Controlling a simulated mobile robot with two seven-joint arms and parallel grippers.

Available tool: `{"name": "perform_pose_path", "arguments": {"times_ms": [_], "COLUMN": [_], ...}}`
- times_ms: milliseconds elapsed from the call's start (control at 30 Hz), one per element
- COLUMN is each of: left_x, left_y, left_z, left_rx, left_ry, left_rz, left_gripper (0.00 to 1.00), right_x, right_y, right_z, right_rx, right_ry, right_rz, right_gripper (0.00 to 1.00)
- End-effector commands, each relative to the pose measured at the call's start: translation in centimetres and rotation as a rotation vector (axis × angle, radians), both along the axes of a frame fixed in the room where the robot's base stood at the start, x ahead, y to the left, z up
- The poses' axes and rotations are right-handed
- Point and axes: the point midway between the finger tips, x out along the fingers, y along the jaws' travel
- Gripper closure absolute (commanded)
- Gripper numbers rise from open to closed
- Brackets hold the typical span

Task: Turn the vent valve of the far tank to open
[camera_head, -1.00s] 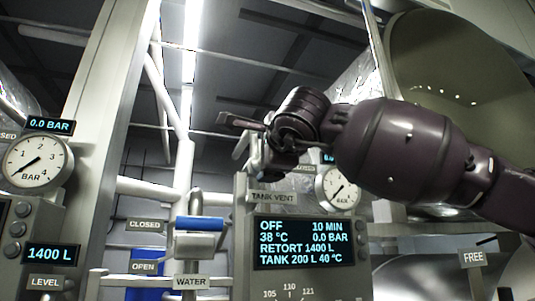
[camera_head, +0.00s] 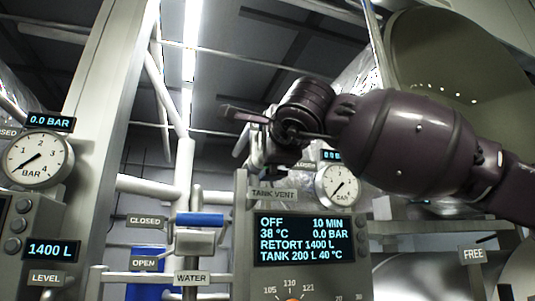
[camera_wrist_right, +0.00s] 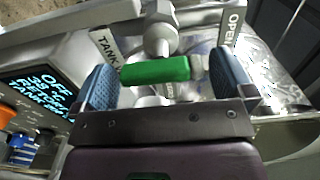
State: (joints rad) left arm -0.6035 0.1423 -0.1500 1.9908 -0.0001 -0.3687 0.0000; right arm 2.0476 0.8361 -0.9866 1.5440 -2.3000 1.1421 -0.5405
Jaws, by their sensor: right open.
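The green handle (camera_wrist_right: 155,70) of the vent valve lies between my right gripper's fingers in the right wrist view. Its grey fitting (camera_wrist_right: 160,38) stands just behind it. An OPEN label (camera_wrist_right: 232,28) is to the upper right, and a TANK label (camera_wrist_right: 106,44) is to the left. My right gripper (camera_wrist_right: 164,66) is open, its blue pads on either side of the handle. A gap shows at the right pad; I cannot tell whether the left pad touches. In the head view my right gripper (camera_head: 255,138) is above the TANK VENT label (camera_head: 272,194), and it hides the handle. My left gripper is not in view.
A control panel screen (camera_head: 304,240) sits below my right gripper, with a pressure gauge (camera_head: 337,185) beside it. A blue WATER valve handle (camera_head: 200,219) is to the left. Another gauge (camera_head: 37,158) is at far left. A large round door (camera_head: 465,60) is at upper right.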

Motion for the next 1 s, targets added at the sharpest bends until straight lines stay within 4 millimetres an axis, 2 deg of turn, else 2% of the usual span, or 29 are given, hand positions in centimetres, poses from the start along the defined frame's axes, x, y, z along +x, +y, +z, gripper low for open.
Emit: {"name": "perform_pose_path", "arguments": {"times_ms": [300, 500, 700, 1000], "left_x": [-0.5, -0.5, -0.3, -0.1], "left_y": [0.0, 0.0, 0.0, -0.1], "left_z": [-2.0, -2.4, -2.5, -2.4], "left_rx": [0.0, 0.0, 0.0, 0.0], "left_ry": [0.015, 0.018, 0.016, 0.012], "left_rz": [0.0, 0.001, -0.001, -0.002], "left_gripper": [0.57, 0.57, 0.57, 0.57], "right_x": [-5.3, -7.9, -9.0, -9.0], "right_y": [-1.8, -2.7, -2.9, -3.0], "right_z": [-0.2, -0.1, -0.1, 0.0], "right_rx": [0.0, -0.001, -0.001, -0.001], "right_ry": [-0.001, 0.001, 0.0, 0.0], "right_rz": [0.0, -0.001, 0.0, -0.001], "right_gripper": [0.0, 0.0, 0.0, 0.0]}}
